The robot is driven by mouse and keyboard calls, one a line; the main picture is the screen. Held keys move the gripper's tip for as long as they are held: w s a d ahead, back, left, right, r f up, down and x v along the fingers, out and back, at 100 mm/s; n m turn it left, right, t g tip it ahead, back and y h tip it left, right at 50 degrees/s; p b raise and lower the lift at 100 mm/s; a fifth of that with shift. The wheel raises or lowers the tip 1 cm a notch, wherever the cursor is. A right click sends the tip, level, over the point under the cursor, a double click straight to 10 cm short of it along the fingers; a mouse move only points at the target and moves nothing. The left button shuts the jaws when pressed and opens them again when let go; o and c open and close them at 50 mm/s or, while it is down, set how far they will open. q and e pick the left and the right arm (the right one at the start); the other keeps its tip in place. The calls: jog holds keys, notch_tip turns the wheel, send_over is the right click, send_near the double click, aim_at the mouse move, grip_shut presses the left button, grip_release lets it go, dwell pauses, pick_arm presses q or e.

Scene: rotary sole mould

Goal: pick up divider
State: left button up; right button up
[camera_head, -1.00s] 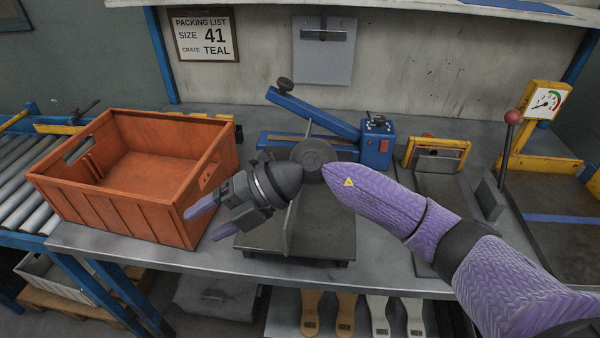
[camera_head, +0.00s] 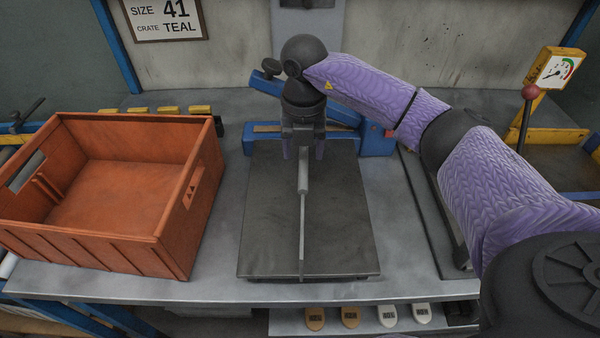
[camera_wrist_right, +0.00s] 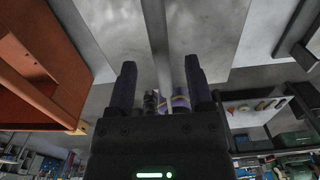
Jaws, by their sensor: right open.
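The divider (camera_head: 302,222) is a thin grey upright plate, seen nearly edge-on. It stands along the middle of a dark flat plate (camera_head: 342,215) on the bench. My right gripper (camera_head: 304,152) points down over the divider's far end, with one finger on each side. In the right wrist view the divider (camera_wrist_right: 158,40) runs as a narrow strip between the two open fingers (camera_wrist_right: 160,88). I cannot tell whether either finger touches it. My left gripper is not in view.
An orange crate (camera_head: 205,190) stands open and empty to the left. A blue lever device (camera_head: 375,140) is behind the plate, partly behind my right arm. Sole-shaped pieces (camera_head: 350,317) lie below the bench.

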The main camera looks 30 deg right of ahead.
aim_at(303, 159)
notch_tip(303, 159, down, 6)
jog(key=shift+r+b, duration=0.15)
jog(key=shift+b, duration=0.45)
jog(key=shift+r, duration=0.15)
grip_shut()
